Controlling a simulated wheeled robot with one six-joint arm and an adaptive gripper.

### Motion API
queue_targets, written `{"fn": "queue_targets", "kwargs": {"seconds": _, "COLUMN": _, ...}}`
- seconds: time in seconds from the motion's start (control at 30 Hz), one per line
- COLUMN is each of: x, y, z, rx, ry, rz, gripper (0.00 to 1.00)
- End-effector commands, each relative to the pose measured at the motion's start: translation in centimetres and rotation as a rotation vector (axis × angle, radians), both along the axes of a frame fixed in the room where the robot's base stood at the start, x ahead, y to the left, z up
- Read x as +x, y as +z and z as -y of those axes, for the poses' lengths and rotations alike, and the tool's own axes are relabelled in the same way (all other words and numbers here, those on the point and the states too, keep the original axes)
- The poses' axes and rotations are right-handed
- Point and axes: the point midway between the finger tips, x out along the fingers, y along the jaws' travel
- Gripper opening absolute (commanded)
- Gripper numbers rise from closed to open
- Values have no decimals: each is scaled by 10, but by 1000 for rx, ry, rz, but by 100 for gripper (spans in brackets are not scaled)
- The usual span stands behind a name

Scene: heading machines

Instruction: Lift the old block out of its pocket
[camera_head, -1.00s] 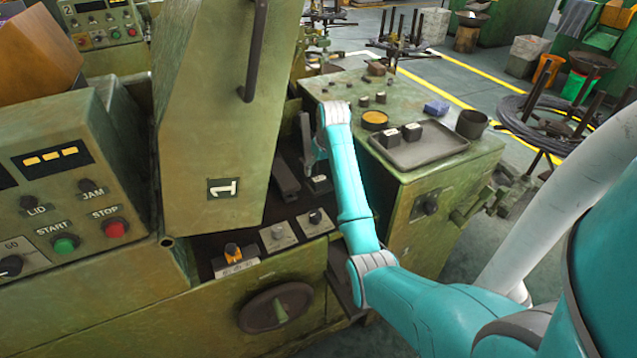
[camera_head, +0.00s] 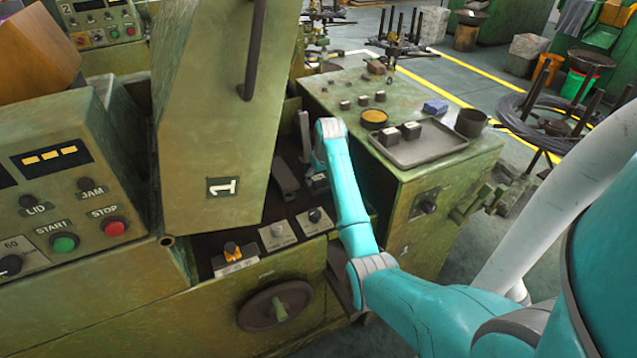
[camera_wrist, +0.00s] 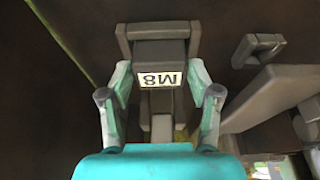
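The old block (camera_wrist: 160,78) is dark grey with a white M8 label, and it sits in its pocket in the machine bed. In the wrist view my gripper (camera_wrist: 160,72) has one teal finger on each side of the block, close beside its faces. The fingers look spread, with the block between them; contact is not clear. In the head view my gripper (camera_head: 317,182) is low in the bay, just right of the raised lid, and it partly hides the block.
The raised lid (camera_head: 215,120) marked 1 stands close left of my arm. Two small blocks lie on a grey tray (camera_head: 430,148) on the right cabinet. A knob (camera_head: 315,215) and an orange-topped part (camera_head: 233,252) sit in the front of the bay. A dark handle (camera_wrist: 258,48) shows in the wrist view.

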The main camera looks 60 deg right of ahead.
Motion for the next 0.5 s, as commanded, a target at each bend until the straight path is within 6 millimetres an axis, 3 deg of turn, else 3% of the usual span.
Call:
{"fn": "queue_targets", "kwargs": {"seconds": 0.03, "x": 0, "y": 0, "z": 0, "rx": 0, "ry": 0, "rz": 0, "gripper": 41}}
{"fn": "queue_targets", "kwargs": {"seconds": 0.2, "x": 0, "y": 0, "z": 0, "rx": 0, "ry": 0, "rz": 0, "gripper": 0}}
{"fn": "queue_targets", "kwargs": {"seconds": 0.5, "x": 0, "y": 3, "z": 0, "rx": -2, "ry": 0, "rz": 3, "gripper": 0}}
